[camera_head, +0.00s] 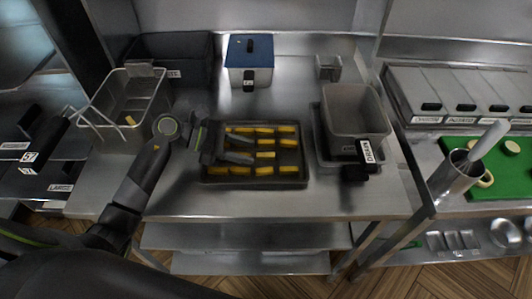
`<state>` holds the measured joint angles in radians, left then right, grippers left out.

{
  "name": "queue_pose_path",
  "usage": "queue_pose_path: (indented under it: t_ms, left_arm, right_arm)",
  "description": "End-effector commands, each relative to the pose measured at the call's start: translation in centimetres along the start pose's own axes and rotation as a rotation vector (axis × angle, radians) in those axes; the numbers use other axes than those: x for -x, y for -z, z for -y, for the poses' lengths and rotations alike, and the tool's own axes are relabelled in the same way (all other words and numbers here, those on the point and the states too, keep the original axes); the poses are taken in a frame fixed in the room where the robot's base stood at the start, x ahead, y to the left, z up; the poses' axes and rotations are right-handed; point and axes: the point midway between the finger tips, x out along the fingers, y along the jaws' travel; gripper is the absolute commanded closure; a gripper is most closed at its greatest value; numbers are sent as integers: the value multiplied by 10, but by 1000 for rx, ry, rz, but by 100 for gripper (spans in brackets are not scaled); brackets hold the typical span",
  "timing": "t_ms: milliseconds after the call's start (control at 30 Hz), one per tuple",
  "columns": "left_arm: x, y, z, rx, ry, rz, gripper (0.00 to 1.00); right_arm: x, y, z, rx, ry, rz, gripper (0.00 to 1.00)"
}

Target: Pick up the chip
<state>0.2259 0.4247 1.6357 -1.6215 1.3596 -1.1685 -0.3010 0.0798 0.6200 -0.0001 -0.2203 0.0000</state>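Several yellow chips (265,155) lie in rows in a dark shallow tray (256,183) on the steel counter. My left gripper (254,148) is over the left part of the tray, its two dark fingers pointing right and spread apart. I see nothing held between them; chips lie below and near the fingertips. The gripper hides part of the tray's left side. One yellow chip (130,120) is in the wire fryer basket (103,103) at the left. My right gripper is not in view.
A blue-lidded container (249,52) and a dark labelled bin (185,48) stand at the back. A grey container (355,118) stands right of the tray. A steel pot with a utensil (453,175) and a green board (500,165) are further right. The counter front is clear.

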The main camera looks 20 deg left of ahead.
Motion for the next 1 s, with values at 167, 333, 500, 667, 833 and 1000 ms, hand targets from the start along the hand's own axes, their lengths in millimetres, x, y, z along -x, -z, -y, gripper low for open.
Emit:
queue_pose_path:
  t_ms: [167,333,500,667,833,1000]
  left_arm:
    - [-23,-4,-5,5,2,5,60]
    - [-42,0,-5,5,1,2,60]
    - [-46,4,-4,7,1,-1,60]
    - [-46,5,-4,10,2,-3,64]
    - [-46,7,-3,12,2,-4,86]
    - [-46,7,-3,12,2,-5,100]
  right_arm:
    - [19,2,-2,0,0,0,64]
    - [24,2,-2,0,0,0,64]
    - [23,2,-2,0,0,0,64]
    - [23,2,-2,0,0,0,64]
    - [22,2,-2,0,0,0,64]
    - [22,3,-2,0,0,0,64]
